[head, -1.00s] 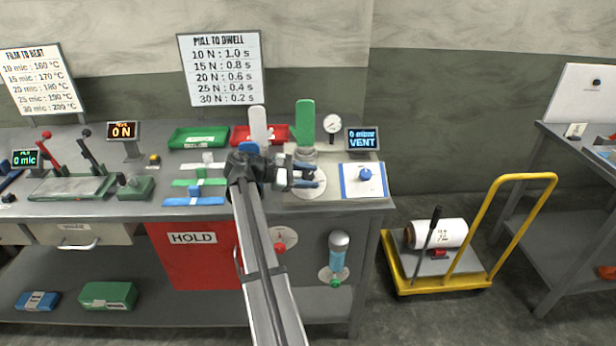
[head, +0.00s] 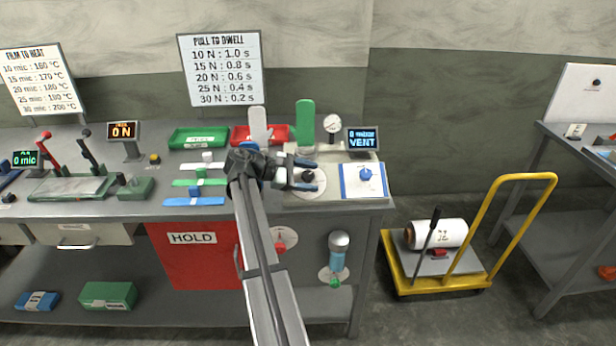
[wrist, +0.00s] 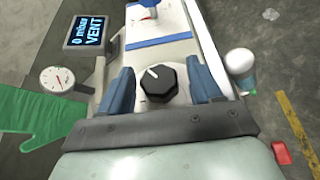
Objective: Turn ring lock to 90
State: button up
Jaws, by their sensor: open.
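A black faceted knob (head: 308,177) sits on a round white dial plate on the pale panel at the bench's right end; I take it to be the ring lock, though no label is readable. In the wrist view the knob (wrist: 159,84) has a white pointer mark aimed up and left. My gripper (head: 303,175) is open, with one blue finger on each side of the knob. In the wrist view both fingers stand apart from it, with gaps on each side. The dial's markings are too small to read.
Behind stand a display (head: 362,138) reading VENT, a gauge (head: 333,124), a green glove shape (head: 305,122) and a white one (head: 259,125). A clear cylinder (head: 338,258) hangs on the bench front.

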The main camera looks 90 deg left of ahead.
aim_at(308, 173)
jog(key=shift+r, duration=0.1)
notch_tip(308, 173, up, 10)
jog(key=shift+f, duration=0.1)
dwell(0.5)
jog(key=s+d+f+n+g+y, duration=0.2)
jog(key=s+d+f+n+y, duration=0.5)
jog(key=d+f+n+y, duration=0.3)
jog(key=shift+y, duration=0.7)
jog(key=x, duration=1.3)
jog(key=shift+s+a+r, duration=0.15)
jog(key=shift+a+r, duration=0.1)
jog(key=shift+a, duration=0.1)
jog(key=shift+c, duration=0.2)
